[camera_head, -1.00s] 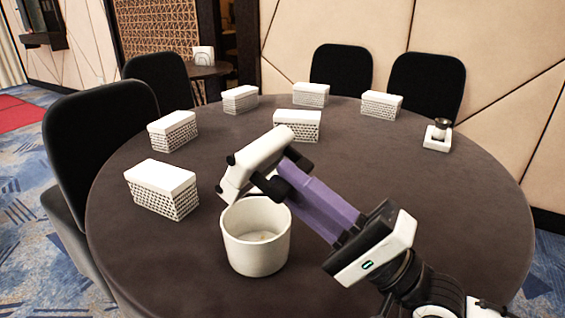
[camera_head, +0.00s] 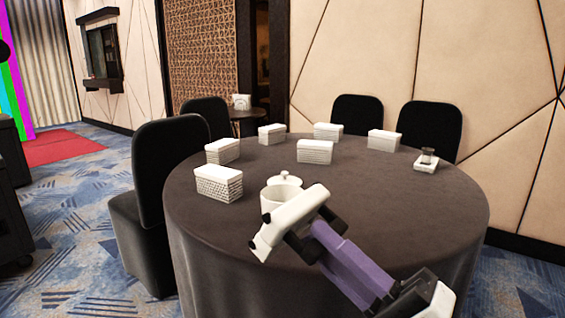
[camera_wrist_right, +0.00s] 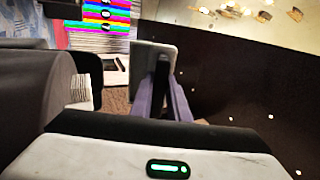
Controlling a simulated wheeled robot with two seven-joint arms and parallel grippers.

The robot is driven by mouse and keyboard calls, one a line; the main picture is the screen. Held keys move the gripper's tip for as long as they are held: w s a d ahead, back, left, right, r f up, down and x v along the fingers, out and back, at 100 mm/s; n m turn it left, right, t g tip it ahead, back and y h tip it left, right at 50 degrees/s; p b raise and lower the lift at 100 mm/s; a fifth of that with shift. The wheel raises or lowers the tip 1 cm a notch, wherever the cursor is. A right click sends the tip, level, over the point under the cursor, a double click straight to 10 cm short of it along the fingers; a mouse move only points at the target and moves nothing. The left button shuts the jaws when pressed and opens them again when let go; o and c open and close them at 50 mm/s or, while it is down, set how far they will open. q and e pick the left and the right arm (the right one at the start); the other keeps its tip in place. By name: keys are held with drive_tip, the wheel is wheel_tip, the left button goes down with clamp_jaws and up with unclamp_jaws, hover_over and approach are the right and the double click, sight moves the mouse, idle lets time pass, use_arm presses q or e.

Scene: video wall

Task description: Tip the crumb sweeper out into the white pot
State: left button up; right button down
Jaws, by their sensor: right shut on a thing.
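My right gripper (camera_head: 318,232), with purple fingers, is shut on the crumb sweeper (camera_head: 290,218), a white block with dark round ends. The sweeper is tilted and held in front of the white pot (camera_head: 275,197), covering its lower right part in the head view. I cannot tell the gap between them. A white lid with a knob (camera_head: 286,179) shows at the pot's far rim; whether it rests on the pot or behind it is unclear. The pot's inside is hidden. The purple fingers also show in the right wrist view (camera_wrist_right: 162,98). My left gripper is out of view.
Several white patterned boxes (camera_head: 219,184) stand on the round dark table (camera_head: 400,215). A small glass on a white holder (camera_head: 426,161) is at the right. Black chairs (camera_head: 170,165) ring the table.

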drive_tip(key=shift+w+d+f+m+t+h, duration=0.55)
drive_tip(key=shift+w+f+h, duration=0.1)
drive_tip(key=shift+f, duration=0.15)
drive_tip(key=s+d+f+m+t+h, duration=0.3)
drive_tip(key=d+f+m+t+h, duration=0.6)
drive_tip(key=d+f+h, duration=0.75)
use_arm(q)
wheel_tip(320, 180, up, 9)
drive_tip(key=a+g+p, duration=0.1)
drive_tip(key=p, duration=1.5)
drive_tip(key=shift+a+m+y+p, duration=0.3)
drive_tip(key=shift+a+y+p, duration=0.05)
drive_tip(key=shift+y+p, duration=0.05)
use_arm(e)
drive_tip(key=s+a+r, duration=0.1)
drive_tip(key=s+r, duration=0.1)
drive_tip(key=r, duration=0.5)
drive_tip(key=s+a+r+g, duration=0.1)
drive_tip(key=s+a+r, duration=0.1)
drive_tip(key=r, duration=0.6)
drive_tip(key=shift+s+h, duration=0.4)
drive_tip(key=shift+s, duration=0.4)
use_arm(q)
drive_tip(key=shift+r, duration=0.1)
use_arm(e)
drive_tip(key=shift+d, duration=0.1)
